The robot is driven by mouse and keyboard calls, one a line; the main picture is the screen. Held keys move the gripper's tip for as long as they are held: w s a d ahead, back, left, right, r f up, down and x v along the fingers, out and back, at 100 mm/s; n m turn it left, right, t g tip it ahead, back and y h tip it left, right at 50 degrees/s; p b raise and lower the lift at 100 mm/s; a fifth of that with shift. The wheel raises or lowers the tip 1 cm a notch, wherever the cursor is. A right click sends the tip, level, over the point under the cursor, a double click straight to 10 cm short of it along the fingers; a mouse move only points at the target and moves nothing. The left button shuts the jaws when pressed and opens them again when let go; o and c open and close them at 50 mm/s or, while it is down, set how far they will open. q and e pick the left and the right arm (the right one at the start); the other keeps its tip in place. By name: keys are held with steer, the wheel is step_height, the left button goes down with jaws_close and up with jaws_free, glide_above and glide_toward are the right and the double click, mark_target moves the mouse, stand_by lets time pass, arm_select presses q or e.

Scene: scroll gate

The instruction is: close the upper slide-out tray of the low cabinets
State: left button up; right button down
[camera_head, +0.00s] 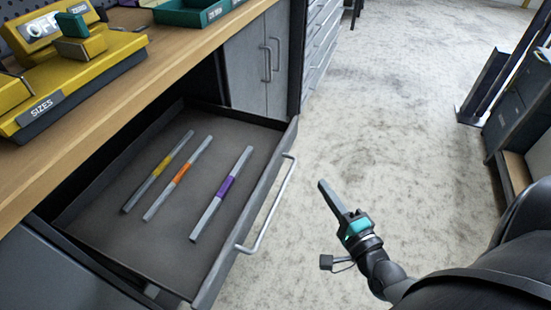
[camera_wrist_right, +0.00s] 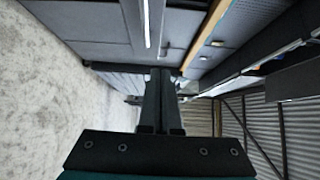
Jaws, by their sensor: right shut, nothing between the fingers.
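The slide-out tray (camera_head: 228,133) is pulled out from the low cabinet under the wooden worktop. Three grey bars with yellow, orange and purple bands lie in it. Its front carries a pale bar handle (camera_head: 268,205). My right gripper (camera_head: 325,190) is shut and empty, over the floor to the right of the handle and apart from it. In the right wrist view its closed fingers (camera_wrist_right: 158,85) point forward, with a light handle-like bar beyond and above them. My left gripper is not in view.
The wooden worktop (camera_head: 165,72) holds a yellow case (camera_head: 75,85) and a green bin (camera_head: 190,12). Grey cabinet doors (camera_head: 258,65) stand beyond the tray. Dark furniture (camera_head: 525,115) is at the right. The pale floor (camera_head: 400,100) between is clear.

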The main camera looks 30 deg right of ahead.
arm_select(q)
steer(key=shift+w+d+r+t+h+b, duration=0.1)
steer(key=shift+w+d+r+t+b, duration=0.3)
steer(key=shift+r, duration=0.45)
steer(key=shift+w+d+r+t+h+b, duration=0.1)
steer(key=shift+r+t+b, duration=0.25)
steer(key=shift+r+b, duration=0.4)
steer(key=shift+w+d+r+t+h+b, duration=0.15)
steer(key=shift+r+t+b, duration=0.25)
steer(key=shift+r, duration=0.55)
arm_select(e)
steer(key=shift+w+a, duration=0.3)
steer(key=shift+w, duration=1.8)
steer(key=shift+w+a, duration=0.35)
steer(key=shift+w, duration=1.7)
steer(key=shift+w+a, duration=0.3)
steer(key=shift+w, duration=1.8)
steer(key=shift+a, duration=0.1)
